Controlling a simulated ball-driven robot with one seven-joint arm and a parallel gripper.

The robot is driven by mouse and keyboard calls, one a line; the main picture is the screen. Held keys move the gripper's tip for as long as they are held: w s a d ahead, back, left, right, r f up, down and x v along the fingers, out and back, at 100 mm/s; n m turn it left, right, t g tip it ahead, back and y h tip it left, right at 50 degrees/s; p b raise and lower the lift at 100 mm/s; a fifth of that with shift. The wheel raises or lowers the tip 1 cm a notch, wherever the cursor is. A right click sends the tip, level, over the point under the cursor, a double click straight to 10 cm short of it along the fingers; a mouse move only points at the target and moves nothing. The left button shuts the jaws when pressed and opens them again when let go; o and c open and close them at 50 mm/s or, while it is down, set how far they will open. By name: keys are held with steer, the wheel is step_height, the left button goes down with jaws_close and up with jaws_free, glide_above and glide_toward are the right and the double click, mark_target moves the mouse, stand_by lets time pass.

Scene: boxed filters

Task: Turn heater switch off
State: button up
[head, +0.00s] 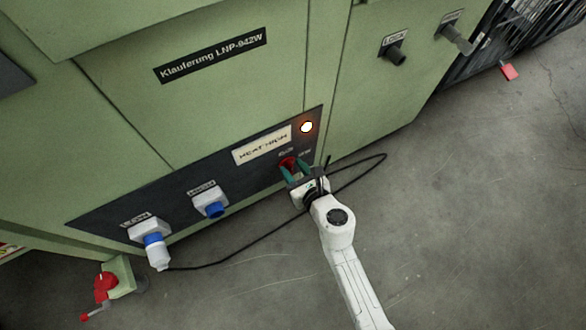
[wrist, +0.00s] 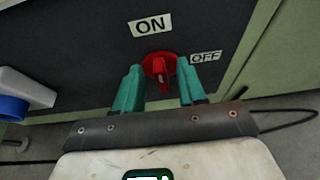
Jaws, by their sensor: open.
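The heater switch is a red rotary knob (wrist: 160,66) on a dark panel. In the wrist view its grip ridge stands roughly upright, below the "ON" label (wrist: 150,25); the "OFF" label (wrist: 206,57) is to its right. My gripper (wrist: 161,76) is open, its teal fingers on either side of the knob. I cannot tell whether either finger touches it. In the head view the knob (head: 288,163) shows between the tips of my gripper (head: 290,168). The indicator lamp (head: 306,127) above the knob is lit.
The green cabinet (head: 220,100) carries a "HEAT HIGH" label (head: 262,146), a blue socket (head: 213,209) and a socket with a plug (head: 155,248). A black cable (head: 240,248) loops on the floor behind my arm.

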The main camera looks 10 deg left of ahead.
steer(key=shift+w+a+f, duration=0.2)
steer(key=shift+w+a, duration=0.1)
steer(key=shift+w, duration=0.1)
jaws_close()
